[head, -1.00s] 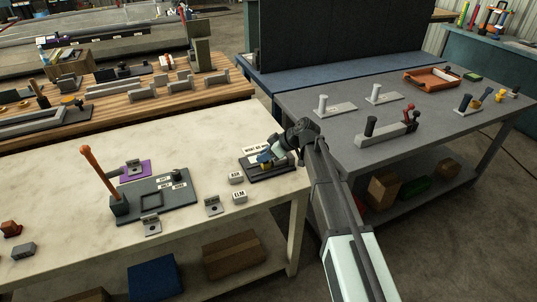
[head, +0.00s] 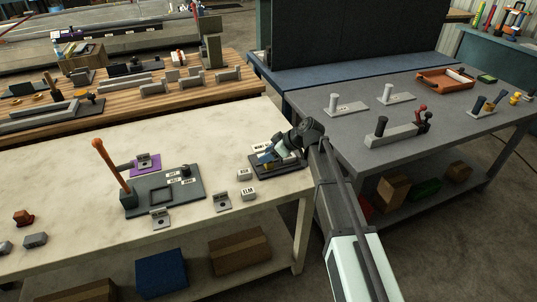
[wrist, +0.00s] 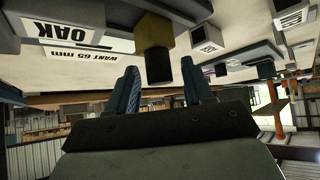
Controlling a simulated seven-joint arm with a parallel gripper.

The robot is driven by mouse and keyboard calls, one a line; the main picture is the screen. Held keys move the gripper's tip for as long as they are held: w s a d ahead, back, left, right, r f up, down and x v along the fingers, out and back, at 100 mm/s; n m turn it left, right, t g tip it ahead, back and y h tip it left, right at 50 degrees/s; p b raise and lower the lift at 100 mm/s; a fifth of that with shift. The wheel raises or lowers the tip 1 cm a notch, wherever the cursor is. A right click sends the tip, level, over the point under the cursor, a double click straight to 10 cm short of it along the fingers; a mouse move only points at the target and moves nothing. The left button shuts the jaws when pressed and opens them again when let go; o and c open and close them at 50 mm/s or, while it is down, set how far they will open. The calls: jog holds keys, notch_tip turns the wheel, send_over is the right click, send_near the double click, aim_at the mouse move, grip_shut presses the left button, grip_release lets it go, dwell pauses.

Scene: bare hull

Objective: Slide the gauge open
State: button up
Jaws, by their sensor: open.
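The gauge (head: 297,169) is a dark flat base with a small brass-coloured part, at the right end of the pale bench. In the wrist view, which is upside down, a brass block (wrist: 153,31) with a black stub (wrist: 159,68) shows beside a white OAK label and a "WANT 65 mm" sign. My gripper (head: 266,156) is low over the gauge with its blue fingers apart. In the wrist view my gripper (wrist: 160,73) has a finger on each side of the black stub, with gaps visible. Contact cannot be made out.
Small labelled blocks, ASH (head: 244,175) and ELM (head: 247,193), stand just left of the gauge. Further left is a dark plate (head: 190,203) with an upright orange lever (head: 109,168). A grey table (head: 335,128) with fixtures stands to the right.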

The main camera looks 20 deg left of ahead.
jog(key=v, duration=1.3)
jog(key=shift+d+r, duration=0.2)
jog(key=shift+r, duration=0.05)
jog(key=s+d+f+n+t+h, duration=0.1)
jog(key=d+f+t+h, duration=0.35)
jog(key=d+f, duration=1.05)
jog(key=s+d+f+m+g+h, duration=0.1)
jog(key=s+d+f+m, duration=0.2)
jog(key=f, duration=0.5)
jog(key=s+d+f+m+g+h, duration=0.1)
jog(key=s+d+f+m, duration=0.1)
jog(key=s+d+f, duration=0.35)
jog(key=s+d+f+m+g, duration=0.3)
jog(key=s+f, duration=0.5)
jog(key=s, duration=0.3)
jog(key=s+d+f+m+g+h, duration=0.1)
jog(key=s+d+f+m+g, duration=0.2)
jog(key=s+d+f+m, duration=0.3)
jog(key=s+d+f+m+g+h, duration=0.1)
jog(key=s+d+f+m+g, duration=0.2)
jog(key=s+f, duration=0.8)
jog(key=s+d+m, duration=0.2)
jog(key=s+d, duration=0.2)
jog(key=s, duration=0.3)
jog(key=shift+f, duration=0.4)
